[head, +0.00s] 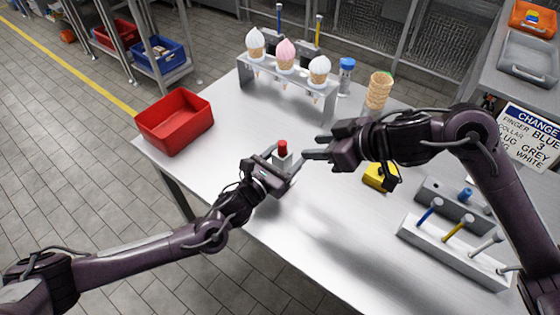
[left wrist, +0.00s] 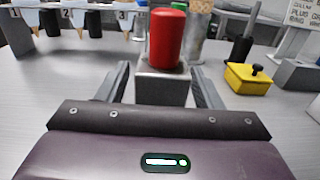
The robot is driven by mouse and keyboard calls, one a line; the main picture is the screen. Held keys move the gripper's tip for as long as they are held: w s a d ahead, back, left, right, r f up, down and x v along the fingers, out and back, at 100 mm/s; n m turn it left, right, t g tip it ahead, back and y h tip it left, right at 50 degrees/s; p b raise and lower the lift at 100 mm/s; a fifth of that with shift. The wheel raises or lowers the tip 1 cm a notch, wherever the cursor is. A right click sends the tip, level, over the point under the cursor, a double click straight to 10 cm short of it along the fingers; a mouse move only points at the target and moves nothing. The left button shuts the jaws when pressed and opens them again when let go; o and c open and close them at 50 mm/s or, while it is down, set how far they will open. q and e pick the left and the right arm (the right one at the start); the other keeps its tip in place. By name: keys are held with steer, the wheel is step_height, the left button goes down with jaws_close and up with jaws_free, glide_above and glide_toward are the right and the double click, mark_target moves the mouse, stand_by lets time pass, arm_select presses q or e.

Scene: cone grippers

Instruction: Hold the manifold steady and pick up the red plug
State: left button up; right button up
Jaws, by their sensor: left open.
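The manifold (head: 282,162) is a small grey metal block on the table, with the red plug (head: 283,147) upright on its top. In the left wrist view the plug (left wrist: 167,40) stands on the block (left wrist: 163,87), straight ahead. My left gripper (head: 285,160) is open, one finger on each side of the block; whether they touch it I cannot tell. My right gripper (head: 311,148) is open and empty, just right of the plug, its fingers pointing left towards it. The manifold's lower part is partly hidden by the left gripper in the head view.
A red bin (head: 175,122) sits at the table's left edge. A rack (head: 290,83) with ice cream cones, a blue-lidded jar (head: 346,76) and stacked cones (head: 379,91) stand behind. A yellow block (head: 376,178) and a tool holder (head: 452,250) are right. The front middle is clear.

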arm_select(q)
steer(key=c, duration=1.2)
arm_select(e)
steer(key=shift+o, duration=0.3)
